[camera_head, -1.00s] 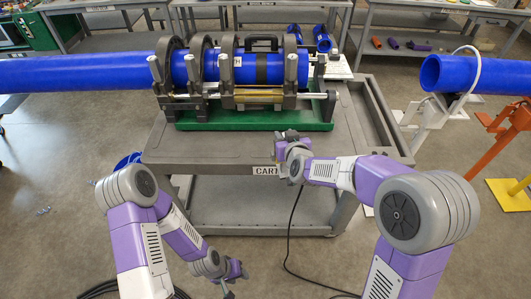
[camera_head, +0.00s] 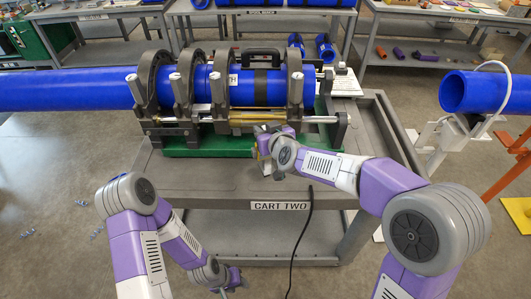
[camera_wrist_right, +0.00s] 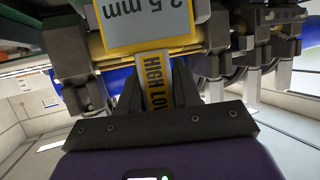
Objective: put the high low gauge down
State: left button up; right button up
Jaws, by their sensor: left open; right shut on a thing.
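The high low gauge (camera_wrist_right: 158,85) is between the fingers of my right gripper (camera_wrist_right: 162,98) in the right wrist view. It has a yellow strip lettered HIGH LOW and a pale head reading 2.5 mm. In the head view my right gripper (camera_head: 264,143) is at the front edge of the fusion machine's green base (camera_head: 205,148), above the cart top. The gauge is too small there to make out clearly. In the head view my left gripper (camera_head: 236,283) is open and low in front of the cart, apart from it.
The cart (camera_head: 190,176), labelled CART TWO, carries the fusion machine (camera_head: 184,100) with its clamps around a blue pipe (camera_head: 65,90). A clear strip of cart top lies in front of the base. Another blue pipe (camera_head: 483,92) rests on a stand to the right.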

notch_tip(320, 180, down, 5)
jog(key=shift+w+f+b, duration=0.1)
jog(key=shift+f+b, duration=0.05)
jog(key=shift+b, duration=0.9)
jog(key=o, duration=0.5)
jog(key=shift+f, duration=0.15)
jog(key=o, duration=0.5)
